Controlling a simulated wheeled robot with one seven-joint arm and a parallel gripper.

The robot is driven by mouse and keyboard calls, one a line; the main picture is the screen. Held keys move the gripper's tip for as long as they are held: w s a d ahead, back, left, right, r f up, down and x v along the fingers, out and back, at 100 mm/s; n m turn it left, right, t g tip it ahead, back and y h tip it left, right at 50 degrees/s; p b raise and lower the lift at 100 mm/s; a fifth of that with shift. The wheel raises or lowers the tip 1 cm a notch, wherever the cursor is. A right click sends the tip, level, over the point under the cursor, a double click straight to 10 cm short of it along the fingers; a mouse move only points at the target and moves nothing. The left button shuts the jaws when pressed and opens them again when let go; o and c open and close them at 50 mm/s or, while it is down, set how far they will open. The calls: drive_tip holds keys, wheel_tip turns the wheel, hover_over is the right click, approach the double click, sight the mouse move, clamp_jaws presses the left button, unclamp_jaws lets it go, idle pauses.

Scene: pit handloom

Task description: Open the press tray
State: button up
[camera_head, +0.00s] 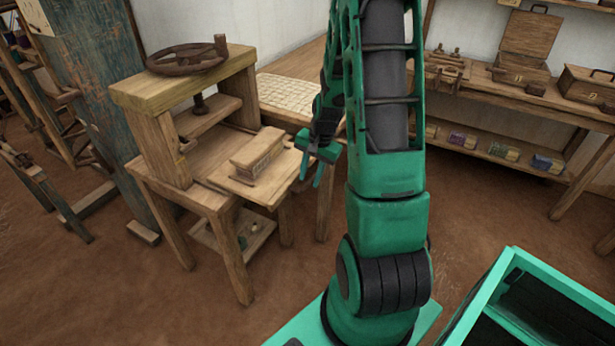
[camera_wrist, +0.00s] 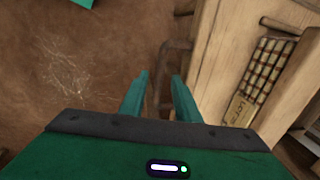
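The press (camera_head: 160,150) is a wooden frame with a dark screw wheel (camera_head: 187,58) on top. Its press tray (camera_head: 222,178) is a flat board that sticks out on the right and carries a small wooden box (camera_head: 258,155). In the wrist view the tray's edge (camera_wrist: 207,55) runs along the right, with a dark handle (camera_wrist: 175,62) beside it. My gripper (camera_head: 311,172) is just right of the tray's outer edge. In the wrist view my gripper (camera_wrist: 160,76) is open, with the handle showing between and beyond the fingers. I cannot tell whether they touch it.
The box shows plaid contents (camera_wrist: 268,72) and a printed label (camera_wrist: 238,110). A cloth-topped table (camera_head: 290,95) stands behind. A bench with cases (camera_head: 525,90) lines the back right. A green-rimmed bin (camera_head: 560,285) is at the lower right. The brown floor before the press is clear.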

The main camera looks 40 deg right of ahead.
wheel_tip(320, 180, up, 10)
drive_tip(key=s, duration=0.1)
drive_tip(key=shift+s+d+r, duration=0.25)
drive_tip(key=shift+s+d, duration=0.1)
idle(0.5)
drive_tip(key=s+a+r+n+g, duration=0.1)
drive_tip(key=s+a+r+n, duration=0.2)
drive_tip(key=s, duration=0.8)
drive_tip(key=s+a+r+n+g, duration=0.1)
drive_tip(key=s+a+r+n, duration=0.3)
drive_tip(key=s+a+r, duration=0.3)
drive_tip(key=s+a, duration=0.1)
drive_tip(key=s, duration=0.3)
drive_tip(key=shift+a+h, duration=0.15)
drive_tip(key=shift+h, duration=0.15)
drive_tip(key=shift+w+f, duration=0.3)
drive_tip(key=shift+w, duration=0.25)
